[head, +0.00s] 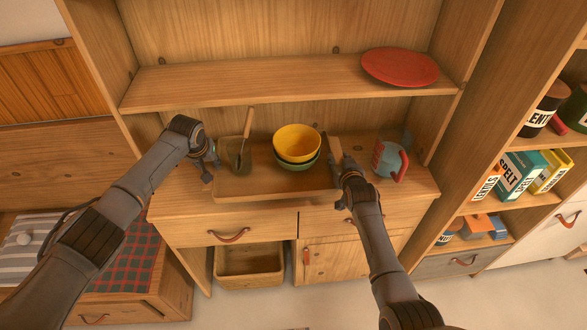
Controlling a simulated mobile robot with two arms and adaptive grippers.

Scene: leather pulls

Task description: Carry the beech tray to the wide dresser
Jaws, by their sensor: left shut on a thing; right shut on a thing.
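The beech tray (270,194) is at the wide dresser (265,222), level over its worktop; I cannot tell whether it touches the top. It bears a yellow bowl (297,139) stacked in a green bowl (299,166) and a dark green pot (237,160) with a wooden utensil (248,122) leaning in it. My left gripper (212,167) is shut on the tray's left end. My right gripper (342,183) is shut on its right end, partly hidden by my arm.
A blue and red jug (390,158) stands on the worktop just right of my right gripper. A red plate (400,67) lies on the shelf above. A shelf unit with packets (518,173) stands at right. A crate (249,265) sits below the drawers.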

